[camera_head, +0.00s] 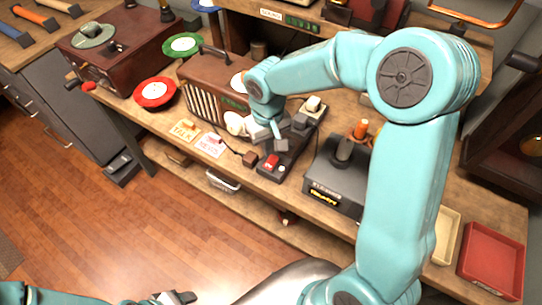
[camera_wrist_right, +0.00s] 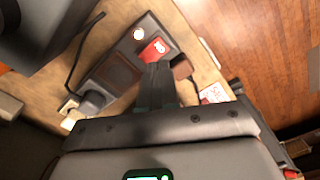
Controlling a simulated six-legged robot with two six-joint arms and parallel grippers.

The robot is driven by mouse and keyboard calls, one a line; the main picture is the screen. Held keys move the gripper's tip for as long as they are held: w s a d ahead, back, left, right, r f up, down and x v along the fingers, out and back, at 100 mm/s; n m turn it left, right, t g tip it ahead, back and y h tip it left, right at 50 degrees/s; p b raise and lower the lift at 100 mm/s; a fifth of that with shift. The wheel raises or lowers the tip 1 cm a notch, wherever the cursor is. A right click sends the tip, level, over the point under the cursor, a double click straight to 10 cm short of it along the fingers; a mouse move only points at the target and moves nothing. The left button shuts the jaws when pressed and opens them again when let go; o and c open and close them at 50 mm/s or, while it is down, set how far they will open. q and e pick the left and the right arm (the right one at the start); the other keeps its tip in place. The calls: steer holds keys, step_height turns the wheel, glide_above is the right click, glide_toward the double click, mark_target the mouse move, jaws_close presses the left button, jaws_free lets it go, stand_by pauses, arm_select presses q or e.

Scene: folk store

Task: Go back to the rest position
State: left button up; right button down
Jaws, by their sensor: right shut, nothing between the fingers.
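My right arm reaches across the head view from the right, and its gripper (camera_head: 276,140) hangs over the bench beside a dark power strip (camera_head: 283,162) with a red switch (camera_head: 271,162). In the right wrist view the gripper's fingers (camera_wrist_right: 158,80) are together and empty. Their tips show just below the red switch (camera_wrist_right: 153,50); whether they touch the strip I cannot tell. My left gripper (camera_head: 178,297) shows only in part at the bottom edge of the head view, low over the floor. Its opening is not clear.
A brown radio (camera_head: 215,90) stands behind my right gripper. A dark box (camera_head: 336,176) with an orange-tipped part stands right of the strip. A red tray (camera_head: 492,262) and a cream tray (camera_head: 446,236) lie at the right. The wooden floor (camera_head: 130,235) before the bench is clear.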

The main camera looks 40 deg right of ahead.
arm_select(q)
steer(key=shift+r, duration=0.25)
arm_select(e)
steer(key=shift+r, duration=0.35)
steer(key=s+a+f+y, duration=0.2)
steer(key=a+f, duration=0.3)
steer(key=f, duration=0.2)
steer(key=s+a+f+y, duration=0.1)
steer(key=s+a+f, duration=0.2)
steer(key=a+f, duration=0.3)
arm_select(q)
steer(key=c, duration=0.3)
arm_select(e)
steer(key=s+a+f+y, duration=0.1)
steer(key=s+a+f, duration=0.2)
steer(key=s+f, duration=0.7)
steer(key=shift+a+f+m, duration=0.2)
steer(key=shift+a+m, duration=0.15)
steer(key=shift+m, duration=0.05)
